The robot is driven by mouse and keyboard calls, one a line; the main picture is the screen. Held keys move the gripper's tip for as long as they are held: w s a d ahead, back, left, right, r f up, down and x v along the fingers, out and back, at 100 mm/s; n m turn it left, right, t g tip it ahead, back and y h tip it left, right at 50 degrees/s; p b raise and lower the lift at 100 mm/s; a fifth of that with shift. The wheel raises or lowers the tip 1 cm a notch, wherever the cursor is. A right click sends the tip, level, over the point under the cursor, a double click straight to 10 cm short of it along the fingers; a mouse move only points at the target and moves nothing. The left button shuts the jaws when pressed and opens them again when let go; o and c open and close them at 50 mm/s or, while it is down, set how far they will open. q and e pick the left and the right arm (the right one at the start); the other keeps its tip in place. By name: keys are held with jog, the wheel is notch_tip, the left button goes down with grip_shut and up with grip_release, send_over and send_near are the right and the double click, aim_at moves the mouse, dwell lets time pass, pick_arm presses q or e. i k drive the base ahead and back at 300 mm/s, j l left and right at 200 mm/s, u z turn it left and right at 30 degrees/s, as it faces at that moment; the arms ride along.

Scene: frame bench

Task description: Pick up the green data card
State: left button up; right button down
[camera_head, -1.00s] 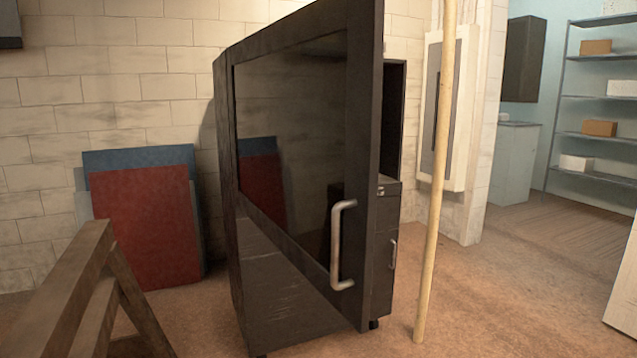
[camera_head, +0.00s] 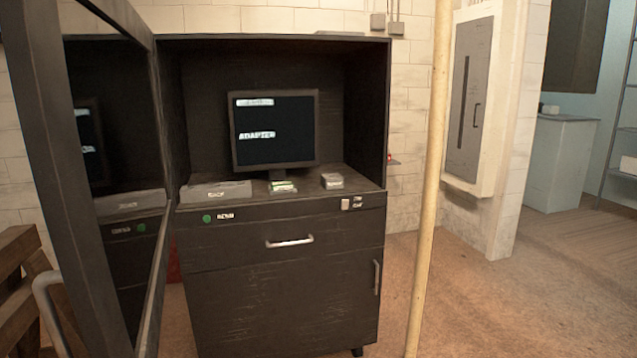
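A small green and white card-like item (camera_head: 283,187) lies on the cabinet shelf at the foot of the monitor (camera_head: 274,130); it may be the green data card, but it is too small to be sure. The monitor shows the word "ADAPTER". A grey keyboard-like slab (camera_head: 215,192) lies to its left and a small grey box (camera_head: 332,181) to its right. The dark cabinet (camera_head: 290,238) has its glass door (camera_head: 120,190) swung open on the left. Neither of my grippers is in view.
The open door, with its handle (camera_head: 50,312), stands close at the left beside a wooden trestle (camera_head: 18,285). A pale vertical pole (camera_head: 430,180) stands right of the cabinet. Floor (camera_head: 480,310) right of the pole is clear.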

aim_at(284, 184)
jog(key=i+l, duration=0.45)
jog(key=i, duration=0.2)
jog(key=i+l, duration=0.5)
jog(key=i, duration=0.15)
